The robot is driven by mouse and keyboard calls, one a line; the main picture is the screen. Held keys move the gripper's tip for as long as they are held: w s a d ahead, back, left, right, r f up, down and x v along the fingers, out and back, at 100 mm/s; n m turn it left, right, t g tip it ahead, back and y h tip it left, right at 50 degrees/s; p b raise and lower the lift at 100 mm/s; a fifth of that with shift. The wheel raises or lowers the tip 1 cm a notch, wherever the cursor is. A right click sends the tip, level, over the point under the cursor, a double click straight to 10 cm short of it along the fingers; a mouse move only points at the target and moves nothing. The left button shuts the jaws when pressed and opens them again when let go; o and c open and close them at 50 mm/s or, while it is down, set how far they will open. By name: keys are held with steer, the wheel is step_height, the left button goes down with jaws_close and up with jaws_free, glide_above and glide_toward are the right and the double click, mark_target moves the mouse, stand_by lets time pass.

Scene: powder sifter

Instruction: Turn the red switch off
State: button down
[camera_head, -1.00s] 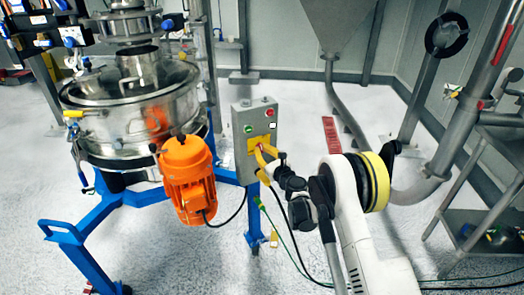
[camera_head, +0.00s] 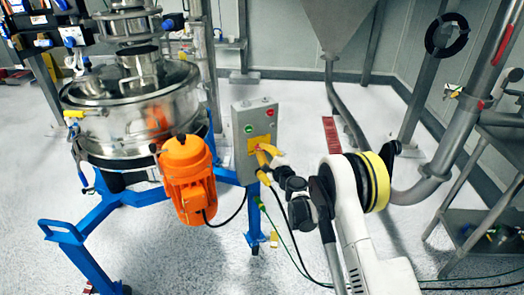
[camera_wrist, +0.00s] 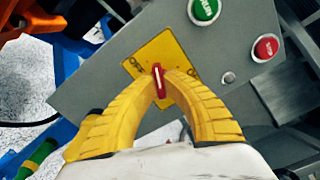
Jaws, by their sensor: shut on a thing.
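The red switch (camera_wrist: 159,82) is a small red knob with a white line. It sits on a yellow plate (camera_wrist: 150,50) on the grey control box (camera_head: 240,120). In the wrist view the plate and box look tilted, while the knob points nearly straight up the picture. My gripper's yellow fingers (camera_wrist: 160,76) close on the knob from both sides. In the head view my gripper (camera_head: 262,152) is at the front of the box, and its fingers hide the switch.
The box also has a green button (camera_wrist: 204,9) and a red button (camera_wrist: 266,47) above the plate. An orange motor (camera_head: 187,180) and a steel sifter (camera_head: 125,115) on a blue frame (camera_head: 75,245) stand left of the box. Cables hang below it.

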steer(key=n, duration=0.4)
steer(key=shift+n, duration=0.3)
stand_by(0.3)
steer(key=c, duration=1.5)
jaws_free()
steer(key=shift+s+d, duration=0.1)
steer(key=v, duration=1.1)
steer(key=shift+s+d, duration=0.2)
steer(key=shift+s, duration=0.15)
